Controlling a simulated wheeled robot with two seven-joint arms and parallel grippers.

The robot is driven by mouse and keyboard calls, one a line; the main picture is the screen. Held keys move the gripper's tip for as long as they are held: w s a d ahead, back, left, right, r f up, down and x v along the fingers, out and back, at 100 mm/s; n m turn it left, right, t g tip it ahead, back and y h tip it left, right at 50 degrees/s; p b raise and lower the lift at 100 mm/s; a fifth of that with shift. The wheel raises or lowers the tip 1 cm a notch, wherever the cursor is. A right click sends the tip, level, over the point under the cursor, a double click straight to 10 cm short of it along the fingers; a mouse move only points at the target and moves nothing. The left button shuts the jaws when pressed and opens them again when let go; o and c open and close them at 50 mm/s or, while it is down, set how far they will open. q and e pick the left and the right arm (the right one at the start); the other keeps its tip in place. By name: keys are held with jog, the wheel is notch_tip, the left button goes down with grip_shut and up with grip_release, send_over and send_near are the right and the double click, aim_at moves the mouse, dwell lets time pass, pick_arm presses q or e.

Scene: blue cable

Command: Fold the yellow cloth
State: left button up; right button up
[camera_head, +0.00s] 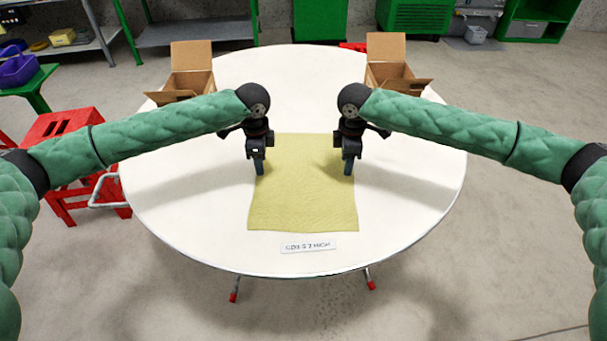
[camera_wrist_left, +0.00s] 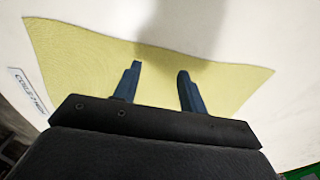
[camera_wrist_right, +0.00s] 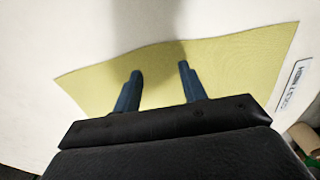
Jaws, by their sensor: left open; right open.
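The yellow cloth (camera_head: 303,195) lies flat and spread out on the white round table (camera_head: 400,215). It also shows in the left wrist view (camera_wrist_left: 75,60) and in the right wrist view (camera_wrist_right: 235,65). My left gripper (camera_head: 259,168) points down at the cloth's left edge, toward its far end. My right gripper (camera_head: 348,168) points down at the cloth's right edge, at about the same depth. Both grippers are open, with their fingers apart and nothing between them in the wrist views. I cannot tell whether the fingertips touch the cloth.
A label strip (camera_head: 308,246) lies on the table in front of the cloth. Two open cardboard boxes stand at the back, one left (camera_head: 192,75) and one right (camera_head: 388,70). A red step stool (camera_head: 65,135) stands left of the table.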

pick_arm(q)
jog(key=shift+f, duration=1.4)
pick_arm(e)
jog(key=shift+f, duration=1.4)
pick_arm(q)
jog(key=shift+f, duration=0.15)
pick_arm(e)
jog(key=shift+f, duration=0.15)
pick_arm(q)
jog(key=shift+c, duration=0.5)
pick_arm(e)
jog(key=shift+c, duration=0.5)
pick_arm(q)
grip_shut()
pick_arm(e)
grip_shut()
pick_arm(q)
jog(key=shift+r, duration=0.2)
pick_arm(e)
jog(key=shift+r, duration=0.2)
